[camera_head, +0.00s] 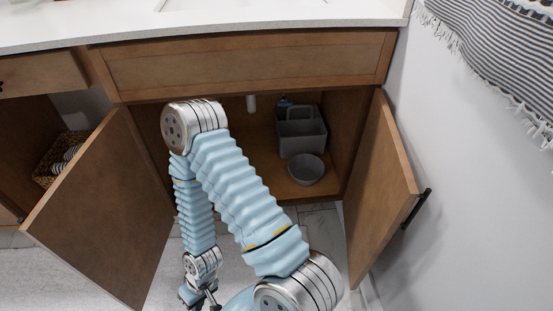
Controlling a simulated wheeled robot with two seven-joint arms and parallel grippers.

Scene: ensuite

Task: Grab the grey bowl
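The grey bowl (306,169) sits upright on the floor of the open cabinet, near its front edge and right of centre. It looks empty. One of my arms, seemingly the right, enters at the bottom just right of centre, bends at the upper left and hangs down. Its gripper (207,302) is at the bottom edge, well below and left of the bowl, and not touching it. The gripper is small and partly cut off, so its opening is unclear. My other gripper is out of view.
A grey caddy with a handle (302,137) stands just behind the bowl. The open left door (100,215) and right door (381,190) flank the cabinet opening. A wicker basket (62,160) is in the left compartment. A striped towel (500,50) hangs at right.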

